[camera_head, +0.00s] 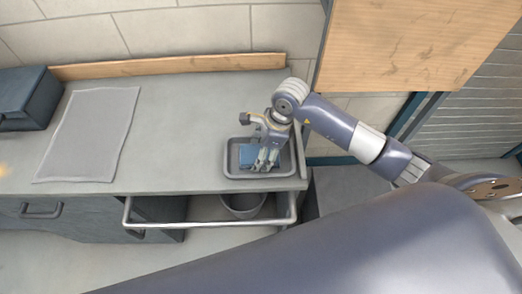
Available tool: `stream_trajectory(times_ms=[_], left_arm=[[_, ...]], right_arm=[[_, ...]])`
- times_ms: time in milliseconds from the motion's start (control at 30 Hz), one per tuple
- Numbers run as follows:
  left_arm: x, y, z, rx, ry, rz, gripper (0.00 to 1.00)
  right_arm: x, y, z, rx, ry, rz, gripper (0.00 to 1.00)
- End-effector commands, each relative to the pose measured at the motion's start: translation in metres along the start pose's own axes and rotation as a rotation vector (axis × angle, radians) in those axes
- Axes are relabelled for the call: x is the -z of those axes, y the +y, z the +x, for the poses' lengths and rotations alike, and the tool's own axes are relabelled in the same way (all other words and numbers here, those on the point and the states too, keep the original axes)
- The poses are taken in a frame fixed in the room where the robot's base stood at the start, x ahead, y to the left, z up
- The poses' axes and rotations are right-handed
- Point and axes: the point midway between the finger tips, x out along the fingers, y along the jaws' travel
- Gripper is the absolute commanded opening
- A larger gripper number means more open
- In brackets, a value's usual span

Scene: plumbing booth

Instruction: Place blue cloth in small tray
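The small tray (230,172) is a grey, shallow, rounded tray at the right end of the counter in the head view. The blue cloth (247,154) lies inside it, left of and partly behind my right gripper's fingers. My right gripper (265,166) reaches down into the tray, with its fingertips at the cloth's right side. The fingers look close together, but they are too small to tell whether they are apart or pinching the cloth's edge. My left gripper is not in view.
A grey mat (88,135) lies flat on the counter (175,125), with a dark blue box (25,97) at its left. Counter between mat and tray is clear. A metal rail (210,223) runs along the front, with a grey bin (243,207) below. A wooden panel (410,45) hangs at upper right.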

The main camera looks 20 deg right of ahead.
Motion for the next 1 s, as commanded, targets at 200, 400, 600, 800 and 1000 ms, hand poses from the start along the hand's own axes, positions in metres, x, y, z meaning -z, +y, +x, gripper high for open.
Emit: stream_trajectory(times_ms=[200, 400, 600, 800, 1000], left_arm=[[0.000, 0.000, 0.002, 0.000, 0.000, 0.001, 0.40], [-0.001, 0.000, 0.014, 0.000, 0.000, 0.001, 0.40], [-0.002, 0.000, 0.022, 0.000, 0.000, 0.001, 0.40], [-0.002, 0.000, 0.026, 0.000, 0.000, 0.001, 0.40], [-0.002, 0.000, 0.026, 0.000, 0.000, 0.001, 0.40]], right_arm=[[0.000, -0.002, -0.014, 0.004, -0.001, 0.000, 0.66], [0.000, -0.002, -0.056, 0.007, -0.001, -0.002, 0.66], [0.000, -0.001, -0.096, 0.006, 0.000, -0.002, 0.66], [-0.001, -0.001, -0.118, 0.002, 0.000, 0.000, 0.66], [-0.001, 0.000, -0.123, -0.001, 0.000, 0.000, 0.66]])
